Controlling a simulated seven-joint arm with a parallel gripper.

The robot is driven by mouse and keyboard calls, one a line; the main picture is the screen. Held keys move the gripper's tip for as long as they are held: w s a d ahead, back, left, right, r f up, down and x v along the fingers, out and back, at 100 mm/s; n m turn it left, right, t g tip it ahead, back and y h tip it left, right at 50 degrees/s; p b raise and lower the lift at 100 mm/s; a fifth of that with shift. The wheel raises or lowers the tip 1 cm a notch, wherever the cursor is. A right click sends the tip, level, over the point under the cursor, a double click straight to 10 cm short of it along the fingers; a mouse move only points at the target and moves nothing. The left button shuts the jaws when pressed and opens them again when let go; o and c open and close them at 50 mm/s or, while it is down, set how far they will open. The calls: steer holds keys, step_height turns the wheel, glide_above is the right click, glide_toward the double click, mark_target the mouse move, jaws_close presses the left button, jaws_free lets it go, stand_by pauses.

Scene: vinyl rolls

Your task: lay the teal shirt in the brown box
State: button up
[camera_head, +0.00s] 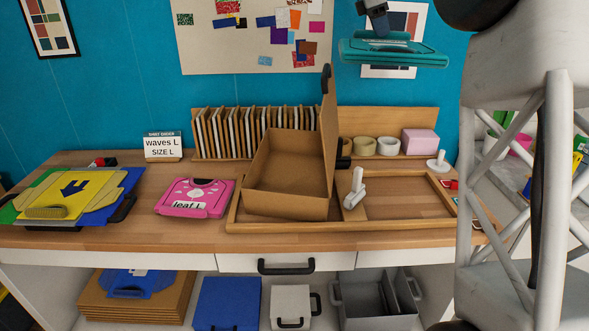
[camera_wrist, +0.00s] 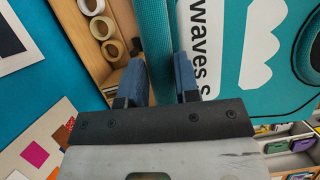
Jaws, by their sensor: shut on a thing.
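The teal shirt (camera_head: 393,52) hangs in the air at the upper right of the head view, in front of the blue wall and above the back of the table. My gripper (camera_head: 379,30) is shut on its edge from above. The brown box (camera_head: 288,204) stands open on the table, below and left of the shirt. Its lid stands upright on the right side, and its inside looks empty.
A pink shirt (camera_head: 195,198) labelled "leaf L" lies left of the box. Yellow and green shirts (camera_head: 75,195) lie far left.

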steer(key=w+a+f+n+t+y, duration=0.15)
steer(key=a+n, duration=0.55)
steer(key=a, duration=1.1)
steer(key=a+n+t+y, duration=0.1)
steer(key=a+n+t, duration=0.4)
steer(key=a, duration=1.3)
steer(key=w+a+f+n, duration=0.1)
steer(key=a+f, duration=0.4)
steer(key=f, duration=0.5)
steer(key=a+f+n+g, duration=0.1)
steer(key=a+f+n, duration=0.1)
steer(key=a+f, duration=0.4)
steer(key=w+a+f+n+y, duration=0.1)
steer(key=a+f, duration=0.4)
steer(key=f, duration=0.9)
steer(key=shift+w+a+f+n, duration=0.3)
steer(key=shift+n, duration=0.2)
steer(key=shift+g, duration=0.25)
steer(key=d, duration=1.9)
step_height(320, 180, down, 8)
steer(key=shift+d, duration=0.3)
steer(key=shift+f, duration=0.15)
